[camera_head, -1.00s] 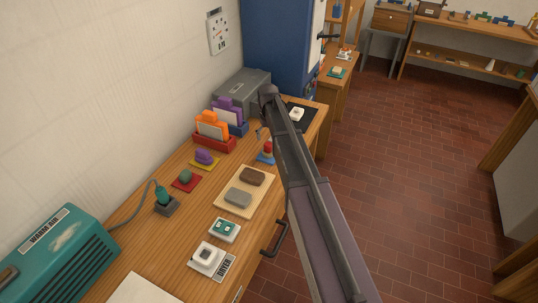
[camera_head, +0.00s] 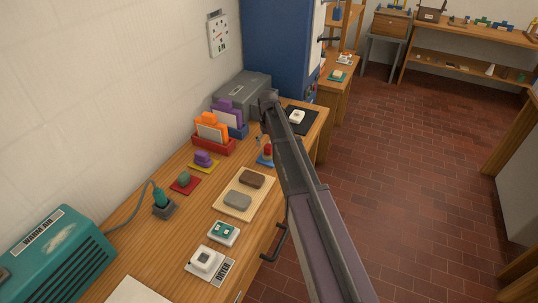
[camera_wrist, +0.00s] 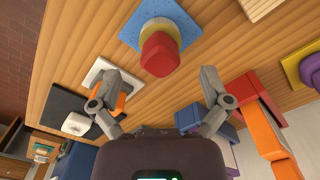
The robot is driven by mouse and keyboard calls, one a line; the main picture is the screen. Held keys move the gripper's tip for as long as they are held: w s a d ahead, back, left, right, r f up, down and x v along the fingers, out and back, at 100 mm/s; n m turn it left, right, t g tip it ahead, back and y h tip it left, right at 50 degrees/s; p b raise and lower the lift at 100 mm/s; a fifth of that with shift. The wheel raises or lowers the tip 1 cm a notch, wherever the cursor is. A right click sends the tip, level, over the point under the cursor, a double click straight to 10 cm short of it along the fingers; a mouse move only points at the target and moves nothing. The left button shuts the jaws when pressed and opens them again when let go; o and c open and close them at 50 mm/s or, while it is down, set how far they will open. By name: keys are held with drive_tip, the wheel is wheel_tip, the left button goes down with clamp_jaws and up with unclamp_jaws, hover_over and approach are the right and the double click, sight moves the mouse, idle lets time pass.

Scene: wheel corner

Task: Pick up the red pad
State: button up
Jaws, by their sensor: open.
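A red block-like pad (camera_wrist: 160,54) sits at the top of a short stack with a yellow part beneath it, on a blue square mat (camera_wrist: 183,15). In the head view the red pad (camera_head: 268,150) shows beside my arm, on the blue mat near the table's right edge. My gripper (camera_wrist: 162,84) is open in the wrist view, its two fingertips spread to either side and just below the pad. Nothing is between the fingers. In the head view my arm hides the gripper.
A red holder (camera_head: 213,146) with orange and a blue holder with purple stand by the wall. A board (camera_head: 262,193) with brown and grey blocks lies nearer. A black mat (camera_wrist: 57,104) with a white piece is beyond the pad. A red mat (camera_head: 192,188) bears a green piece.

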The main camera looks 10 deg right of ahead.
sight(268, 146)
drive_tip(key=shift+f+b, duration=1.9)
drive_tip(key=shift+f, duration=0.25)
drive_tip(key=c, duration=1.3)
drive_tip(key=shift+c, duration=0.2)
drive_tip(key=shift+r, duration=0.15)
wheel_tip(268, 146, up, 4)
drive_tip(key=p, duration=0.3)
drive_tip(key=shift+f+p, duration=0.25)
drive_tip(key=shift+p, duration=0.15)
drive_tip(key=s+d, duration=0.2)
drive_tip(key=s, duration=0.5)
drive_tip(key=s+d+r+p, duration=0.1)
drive_tip(key=s+d, duration=0.2)
drive_tip(key=s, duration=0.5)
drive_tip(key=shift+r, duration=0.1)
